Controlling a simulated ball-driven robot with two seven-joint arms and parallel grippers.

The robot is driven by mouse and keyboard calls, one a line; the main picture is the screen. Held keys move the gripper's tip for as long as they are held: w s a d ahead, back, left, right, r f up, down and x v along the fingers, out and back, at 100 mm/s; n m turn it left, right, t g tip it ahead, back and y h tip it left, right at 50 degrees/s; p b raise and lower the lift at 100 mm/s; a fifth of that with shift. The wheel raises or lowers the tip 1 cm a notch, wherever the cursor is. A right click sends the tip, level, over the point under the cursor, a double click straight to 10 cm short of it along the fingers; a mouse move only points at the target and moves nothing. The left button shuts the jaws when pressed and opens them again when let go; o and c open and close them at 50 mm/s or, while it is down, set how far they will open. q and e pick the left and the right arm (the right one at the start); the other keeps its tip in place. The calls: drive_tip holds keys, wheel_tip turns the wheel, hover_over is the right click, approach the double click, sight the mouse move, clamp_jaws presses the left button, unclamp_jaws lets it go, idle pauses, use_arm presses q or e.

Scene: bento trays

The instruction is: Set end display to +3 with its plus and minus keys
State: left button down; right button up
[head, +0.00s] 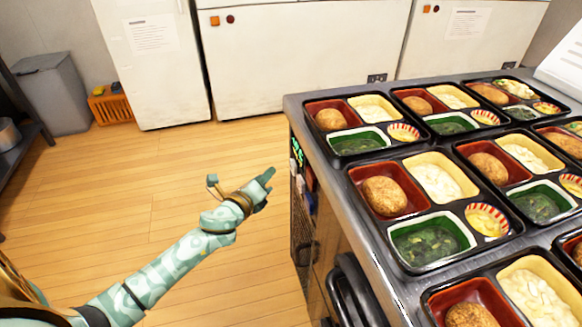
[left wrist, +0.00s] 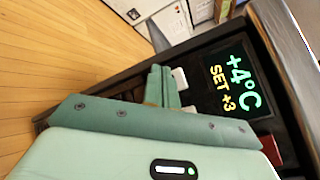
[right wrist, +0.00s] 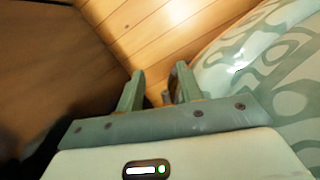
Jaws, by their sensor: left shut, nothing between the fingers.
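The end display (left wrist: 232,85) reads +4°C in green with SET +3 in yellow below, in the left wrist view. In the head view it is a small green-lit panel (head: 297,150) on the counter's end. Two pale keys sit beside it, an upper one (left wrist: 180,78) and a lower one (left wrist: 189,109); their signs cannot be read. My left gripper (head: 268,174) is shut and empty, pointing at the panel. In its wrist view the fingertips (left wrist: 160,70) are close beside the pale keys; contact cannot be told. My right gripper (right wrist: 158,80) is open and empty, over the floor.
A red key or light (left wrist: 271,149) sits near the display. Several bento trays (head: 385,268) fill the counter top (head: 340,215). A dark handle (head: 350,290) juts from the counter's side. White cabinets (head: 300,60) and a grey bin (head: 55,95) stand behind. The wooden floor left is clear.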

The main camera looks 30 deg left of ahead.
use_arm(q)
drive_tip(key=shift+s+a, duration=0.8)
drive_tip(key=shift+s, duration=0.1)
idle(1.0)
